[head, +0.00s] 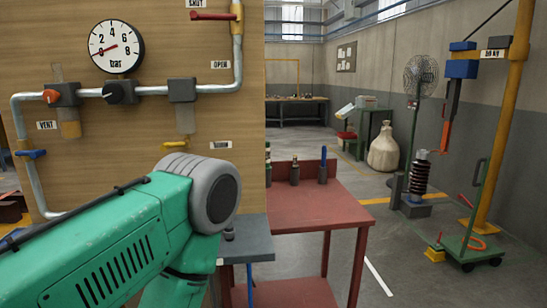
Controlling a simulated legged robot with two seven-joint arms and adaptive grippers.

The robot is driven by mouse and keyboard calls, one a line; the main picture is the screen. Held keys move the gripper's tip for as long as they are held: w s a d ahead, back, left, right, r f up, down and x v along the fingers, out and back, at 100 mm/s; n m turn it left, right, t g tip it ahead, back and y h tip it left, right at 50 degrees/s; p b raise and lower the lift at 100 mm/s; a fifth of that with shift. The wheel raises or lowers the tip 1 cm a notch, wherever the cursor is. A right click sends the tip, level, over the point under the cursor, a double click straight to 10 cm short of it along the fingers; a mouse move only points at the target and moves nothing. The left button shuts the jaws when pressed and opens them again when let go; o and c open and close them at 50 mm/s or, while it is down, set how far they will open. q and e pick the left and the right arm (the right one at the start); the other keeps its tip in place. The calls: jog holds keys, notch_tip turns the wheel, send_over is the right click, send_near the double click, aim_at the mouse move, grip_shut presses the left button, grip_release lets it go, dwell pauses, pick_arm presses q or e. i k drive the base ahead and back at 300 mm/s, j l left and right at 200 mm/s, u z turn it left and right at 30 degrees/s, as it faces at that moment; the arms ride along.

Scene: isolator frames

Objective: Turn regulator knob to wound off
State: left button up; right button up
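A black round regulator knob (119,92) sits on the pipe on the wooden panel, below a white round gauge (116,46) marked bar. The gauge's red needle points to the lower left, near 0. The knob's turn position cannot be told. An orange knob (51,96) is to its left on a grey body with an amber bowl. My green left arm crosses the lower left, in front of the panel and below the knob. Its gripper does not show, and neither does my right gripper.
A red lever (213,16) is at the pipe's top, a blue handle (30,153) at lower left, and a yellow handle (174,145) under a grey body (182,90). A red table (315,205) with bottles stands right of the panel.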

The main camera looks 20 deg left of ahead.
aim_at(114, 93)
jog(key=j+u, duration=0.1)
jog(key=u, duration=0.7)
jog(key=i+j+u, duration=0.1)
jog(key=u, duration=0.25)
jog(key=j+u, duration=0.1)
jog(key=u, duration=0.3)
